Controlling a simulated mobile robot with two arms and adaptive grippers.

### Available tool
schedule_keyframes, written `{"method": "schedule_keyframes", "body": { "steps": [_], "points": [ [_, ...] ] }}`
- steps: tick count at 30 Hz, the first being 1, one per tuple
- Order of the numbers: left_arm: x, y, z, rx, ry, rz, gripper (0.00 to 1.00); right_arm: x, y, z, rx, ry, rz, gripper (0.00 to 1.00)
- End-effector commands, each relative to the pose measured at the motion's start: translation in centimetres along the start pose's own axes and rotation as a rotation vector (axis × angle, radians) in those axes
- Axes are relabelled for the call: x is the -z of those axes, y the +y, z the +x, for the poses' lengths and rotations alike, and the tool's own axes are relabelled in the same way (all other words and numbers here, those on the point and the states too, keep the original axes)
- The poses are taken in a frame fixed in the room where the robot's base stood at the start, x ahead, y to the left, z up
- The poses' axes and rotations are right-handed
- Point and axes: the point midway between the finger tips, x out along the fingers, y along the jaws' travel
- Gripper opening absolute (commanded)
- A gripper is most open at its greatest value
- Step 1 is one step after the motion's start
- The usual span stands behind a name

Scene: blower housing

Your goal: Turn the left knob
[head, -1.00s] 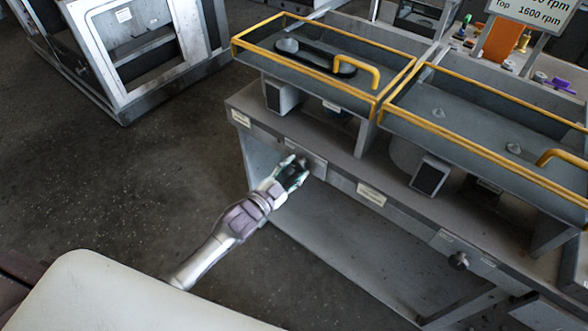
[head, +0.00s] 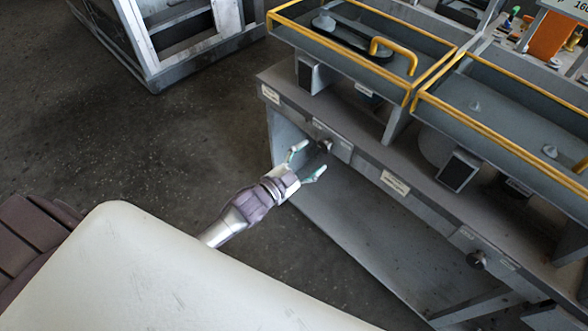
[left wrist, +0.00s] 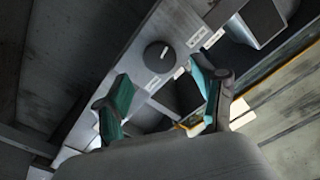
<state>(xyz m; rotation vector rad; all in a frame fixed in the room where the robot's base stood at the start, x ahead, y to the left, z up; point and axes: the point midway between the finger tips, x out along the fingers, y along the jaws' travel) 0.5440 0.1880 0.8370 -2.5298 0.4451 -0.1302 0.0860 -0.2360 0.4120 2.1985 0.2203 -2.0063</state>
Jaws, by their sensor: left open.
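The left knob (head: 325,145) is a small dark round knob on the front panel of the grey bench. In the left wrist view the knob (left wrist: 159,56) shows as a dark disc with a light mark on its face, between labels. My left gripper (head: 307,161) is open and empty, just in front of and below the knob, apart from it. Its green-padded fingers (left wrist: 163,102) spread to either side in the left wrist view, with the knob beyond their tips. A second knob (head: 476,259) sits farther right on the bench front. My right gripper is in neither view.
Yellow-railed grey trays (head: 440,98) stand on top of the bench. Beneath the panel is an open space with a sloping grey plate (head: 345,230). A white-framed machine (head: 150,50) stands at the back left. The dark floor (head: 110,140) between is clear.

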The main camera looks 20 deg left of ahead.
Motion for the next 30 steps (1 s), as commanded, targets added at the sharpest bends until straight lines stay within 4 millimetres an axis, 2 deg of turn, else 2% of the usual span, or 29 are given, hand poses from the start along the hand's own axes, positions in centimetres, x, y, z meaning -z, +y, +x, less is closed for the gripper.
{"method": "schedule_keyframes", "body": {
  "steps": [1,6,12,18,30],
  "points": [
    [-0.1,0.1,-1.4,-0.003,-0.003,0.0,0.69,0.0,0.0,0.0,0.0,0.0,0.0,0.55],
    [-0.1,0.1,-5.0,-0.003,-0.002,0.0,0.69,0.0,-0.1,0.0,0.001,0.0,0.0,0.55],
    [0.0,0.1,-7.7,-0.001,-0.001,0.0,0.69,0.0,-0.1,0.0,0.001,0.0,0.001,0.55],
    [0.0,0.0,-8.4,0.0,0.0,0.0,0.69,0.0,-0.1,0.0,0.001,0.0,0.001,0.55],
    [0.0,0.0,-8.4,0.0,0.0,0.0,0.69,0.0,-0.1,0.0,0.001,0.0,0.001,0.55]
  ]
}}
